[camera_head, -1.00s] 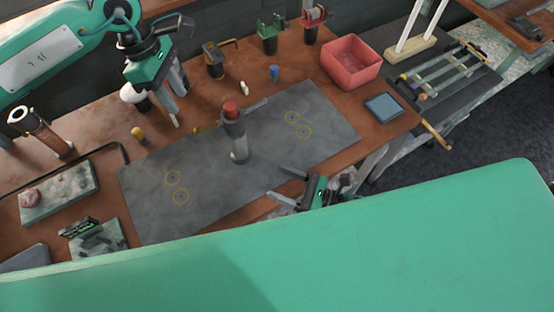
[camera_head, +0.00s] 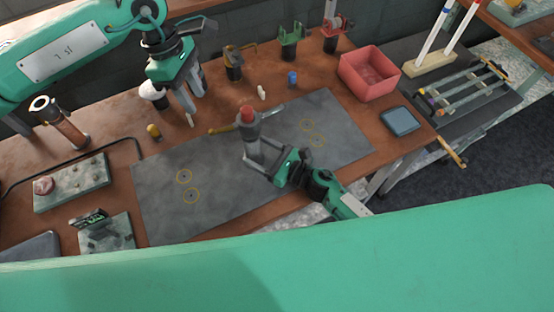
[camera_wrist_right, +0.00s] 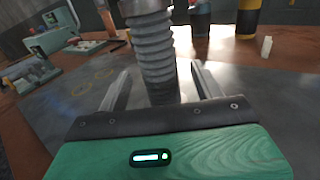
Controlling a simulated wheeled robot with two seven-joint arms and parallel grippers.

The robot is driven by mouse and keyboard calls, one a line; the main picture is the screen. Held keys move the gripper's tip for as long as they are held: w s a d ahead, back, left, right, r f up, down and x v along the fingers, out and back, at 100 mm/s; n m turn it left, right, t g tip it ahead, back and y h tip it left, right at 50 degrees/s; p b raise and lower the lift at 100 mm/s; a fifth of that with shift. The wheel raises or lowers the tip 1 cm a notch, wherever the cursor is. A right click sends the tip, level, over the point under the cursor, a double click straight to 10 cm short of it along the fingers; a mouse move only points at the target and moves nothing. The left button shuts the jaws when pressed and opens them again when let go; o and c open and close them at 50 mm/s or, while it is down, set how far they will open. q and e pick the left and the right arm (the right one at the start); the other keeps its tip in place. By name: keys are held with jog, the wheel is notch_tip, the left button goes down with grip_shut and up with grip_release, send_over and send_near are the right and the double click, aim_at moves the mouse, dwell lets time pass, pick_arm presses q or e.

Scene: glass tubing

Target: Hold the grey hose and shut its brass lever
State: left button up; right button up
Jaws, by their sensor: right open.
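The grey hose (camera_head: 252,147) stands upright on the dark mat, with a grey fitting (camera_head: 249,128) and a red top (camera_head: 247,113). The brass lever (camera_head: 221,131) sticks out to the left of the fitting. In the right wrist view the ribbed hose (camera_wrist_right: 154,50) rises between the two fingers of my right gripper (camera_wrist_right: 160,90), with a gap on each side. In the head view this gripper (camera_head: 262,160) reaches the hose from the lower right. My left gripper (camera_head: 195,103) hangs empty over the back left of the table, fingers apart.
The dark mat (camera_head: 220,200) has yellow ring marks and bare room on both sides. A red bin (camera_head: 369,75) and a blue tray (camera_head: 401,121) stand at right. A copper-coloured cylinder (camera_head: 62,125) and grey blocks (camera_head: 72,184) are at left. Small bottles stand behind the mat.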

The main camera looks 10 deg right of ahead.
aim_at(247, 146)
jog(key=shift+x, duration=2.3)
pick_arm(q)
jog(key=shift+c, duration=0.3)
pick_arm(e)
jog(key=c, duration=1.3)
pick_arm(q)
jog(key=c, duration=0.7)
jog(key=n, duration=0.2)
jog(key=r+n, duration=0.1)
jog(key=n, duration=0.1)
jog(key=d+n, duration=0.1)
jog(key=n, duration=0.1)
jog(key=shift+w+r+n+g, duration=0.3)
jog(key=shift+w+n, duration=0.1)
grip_shut()
jog(key=r+n, duration=0.1)
jog(key=n, duration=0.5)
jog(key=w+d+r+n+y, duration=0.1)
jog(key=r+n, duration=0.1)
jog(key=n, duration=0.4)
jog(key=d+r+n+g, duration=0.1)
jog(key=n, duration=0.5)
jog(key=shift+w+r+y, duration=0.2)
jog(key=shift+r+y, duration=0.05)
jog(key=shift+y, duration=0.15)
